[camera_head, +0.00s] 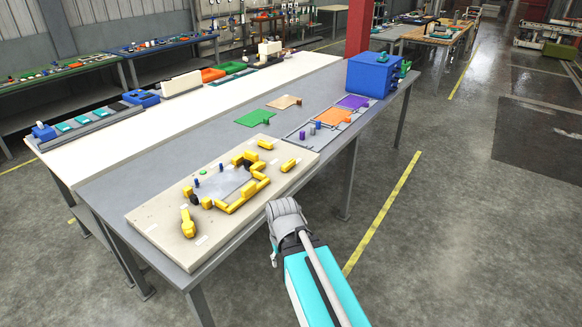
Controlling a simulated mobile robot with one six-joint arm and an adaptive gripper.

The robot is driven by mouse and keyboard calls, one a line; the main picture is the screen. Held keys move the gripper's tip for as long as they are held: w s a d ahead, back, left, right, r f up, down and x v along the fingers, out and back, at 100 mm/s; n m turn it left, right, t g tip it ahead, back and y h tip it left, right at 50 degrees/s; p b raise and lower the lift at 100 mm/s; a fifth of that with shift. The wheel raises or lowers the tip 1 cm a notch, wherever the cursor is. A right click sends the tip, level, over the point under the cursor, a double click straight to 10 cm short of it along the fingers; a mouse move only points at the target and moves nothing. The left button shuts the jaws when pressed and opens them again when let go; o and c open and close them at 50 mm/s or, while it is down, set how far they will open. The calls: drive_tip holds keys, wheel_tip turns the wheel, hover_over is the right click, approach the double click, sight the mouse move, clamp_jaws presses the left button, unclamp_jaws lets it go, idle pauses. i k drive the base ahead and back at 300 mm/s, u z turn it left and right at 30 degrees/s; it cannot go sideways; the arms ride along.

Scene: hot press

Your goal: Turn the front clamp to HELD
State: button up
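A beige board (150,214) lies on the near part of the grey table. It carries several yellow parts around a grey plate (222,184). A yellow lever-like part (187,223) stands at the board's near left end, and another yellow part (288,164) sits near its right edge. I cannot tell for certain which is the front clamp, and the small pale labels are unreadable. My gripper (285,208) is at the end of my turquoise arm, just right of the board's near edge and apart from the yellow parts. Its fingers cannot be made out.
The grey table (150,180) also bears a green sheet (254,117), a tray (297,134) with orange and purple pieces, and a blue box (372,74) at the far end. A white table (85,160) runs alongside at left. The floor at right is open.

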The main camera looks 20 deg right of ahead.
sight(290, 162)
drive_tip(key=k, duration=1.25)
drive_tip(key=z, duration=0.65)
drive_tip(key=i, duration=2.05)
drive_tip(key=u, duration=0.65)
